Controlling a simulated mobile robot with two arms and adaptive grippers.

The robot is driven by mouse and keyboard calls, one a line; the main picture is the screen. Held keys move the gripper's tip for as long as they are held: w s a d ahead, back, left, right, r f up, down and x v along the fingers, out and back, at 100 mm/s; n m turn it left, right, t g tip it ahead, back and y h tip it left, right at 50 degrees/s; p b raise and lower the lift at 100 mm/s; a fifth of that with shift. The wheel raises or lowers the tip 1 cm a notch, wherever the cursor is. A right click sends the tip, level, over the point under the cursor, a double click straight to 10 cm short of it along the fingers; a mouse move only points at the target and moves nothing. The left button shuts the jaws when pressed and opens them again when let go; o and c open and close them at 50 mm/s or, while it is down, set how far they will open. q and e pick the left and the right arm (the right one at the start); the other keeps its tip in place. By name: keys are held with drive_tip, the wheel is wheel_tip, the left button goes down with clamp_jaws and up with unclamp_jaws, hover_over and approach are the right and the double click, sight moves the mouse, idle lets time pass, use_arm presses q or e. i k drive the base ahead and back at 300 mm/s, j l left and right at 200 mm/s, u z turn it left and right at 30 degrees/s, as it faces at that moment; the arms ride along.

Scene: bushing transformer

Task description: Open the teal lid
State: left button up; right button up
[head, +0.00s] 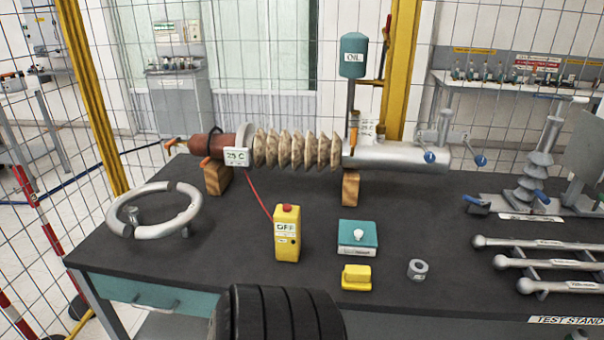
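A small box stands on the dark table, right of centre in the head view. Its flat teal lid (368,228) lies on top and appears closed. A round white knob (358,235) sits in the middle of the lid. The box's front (356,251) is pale and carries a label too small to read. What is inside the box is hidden. Neither of my grippers is in view.
A yellow control box (287,233) with a red button stands left of the lidded box. A yellow block (356,277) lies in front, a metal ring (417,269) to the right. A long bushing (300,150) on wooden blocks lies behind. Silver rods (545,265) lie far right.

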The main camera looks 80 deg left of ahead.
sight(351, 232)
drive_tip(key=u, duration=2.1)
